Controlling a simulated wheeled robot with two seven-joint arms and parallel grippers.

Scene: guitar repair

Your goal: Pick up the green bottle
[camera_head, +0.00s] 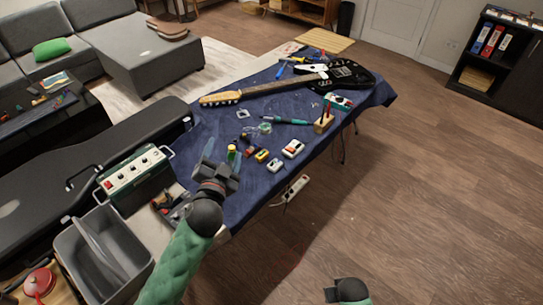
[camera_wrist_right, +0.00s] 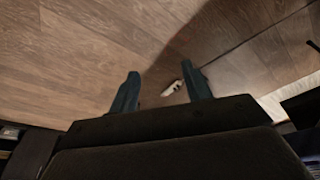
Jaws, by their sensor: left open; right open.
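My right gripper (camera_head: 347,291) is at the bottom of the head view, over the floor and away from the table.
An electric guitar (camera_head: 290,85) lies farther back. A green amplifier box (camera_head: 135,178), a grey bin (camera_head: 112,255) and a black guitar case (camera_head: 60,185) are to the left. The floor at right is clear.

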